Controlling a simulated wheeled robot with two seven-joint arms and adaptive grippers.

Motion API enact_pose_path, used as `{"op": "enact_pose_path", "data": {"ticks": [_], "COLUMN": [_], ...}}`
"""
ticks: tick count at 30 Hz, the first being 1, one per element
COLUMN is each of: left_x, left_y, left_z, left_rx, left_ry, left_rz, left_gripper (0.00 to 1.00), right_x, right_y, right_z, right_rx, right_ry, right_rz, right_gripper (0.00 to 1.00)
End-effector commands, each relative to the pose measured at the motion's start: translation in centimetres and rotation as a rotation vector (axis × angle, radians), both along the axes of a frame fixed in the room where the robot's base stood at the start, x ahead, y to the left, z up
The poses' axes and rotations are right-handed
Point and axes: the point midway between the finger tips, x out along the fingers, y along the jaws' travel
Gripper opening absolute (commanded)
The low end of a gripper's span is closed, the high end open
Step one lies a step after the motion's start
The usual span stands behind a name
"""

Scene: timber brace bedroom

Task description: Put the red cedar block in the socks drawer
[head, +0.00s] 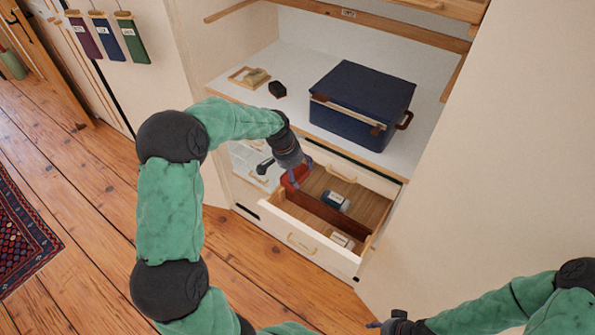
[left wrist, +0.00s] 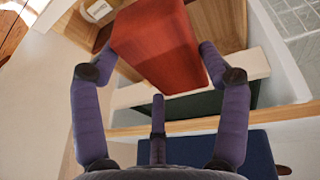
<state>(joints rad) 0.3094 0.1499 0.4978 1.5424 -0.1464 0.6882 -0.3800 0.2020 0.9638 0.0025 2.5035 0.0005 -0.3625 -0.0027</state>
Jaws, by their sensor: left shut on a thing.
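The red cedar block (head: 297,176) is held by my left gripper (head: 292,178) at the far left part of an open wooden drawer (head: 317,236). I cannot tell whether the block touches the drawer bottom. A divider (head: 322,213) splits the drawer. A dark blue and white item (head: 336,202) and a pale item (head: 342,240) lie inside it. I can read no drawer label. My right gripper (head: 385,324) is at the bottom edge, its fingers unclear.
A shelf above the drawer carries a dark blue case (head: 361,105), a small black object (head: 277,89) and a small wooden tray (head: 248,77). A translucent bin (head: 250,160) is left of the open drawer. A pale panel (head: 475,190) stands at right. Wooden floor lies left.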

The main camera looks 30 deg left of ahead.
Motion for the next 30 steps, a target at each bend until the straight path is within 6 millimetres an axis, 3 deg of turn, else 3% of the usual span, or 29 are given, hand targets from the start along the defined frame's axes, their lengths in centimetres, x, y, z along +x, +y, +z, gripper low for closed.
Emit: {"op": "enact_pose_path", "data": {"ticks": [18,30], "left_x": [0.0,0.0], "left_y": [0.0,0.0], "left_z": [-8.8,-9.4], "left_rx": [0.000,0.000], "left_ry": [0.001,0.000], "left_rz": [0.000,0.000], "left_gripper": [0.40,0.40], "right_x": [0.0,0.0], "right_y": [0.0,0.0], "right_z": [-6.1,-6.3], "right_rx": [0.000,0.000], "right_ry": [0.000,-0.001], "right_rz": [-0.001,-0.001], "right_gripper": [0.44,0.44]}}
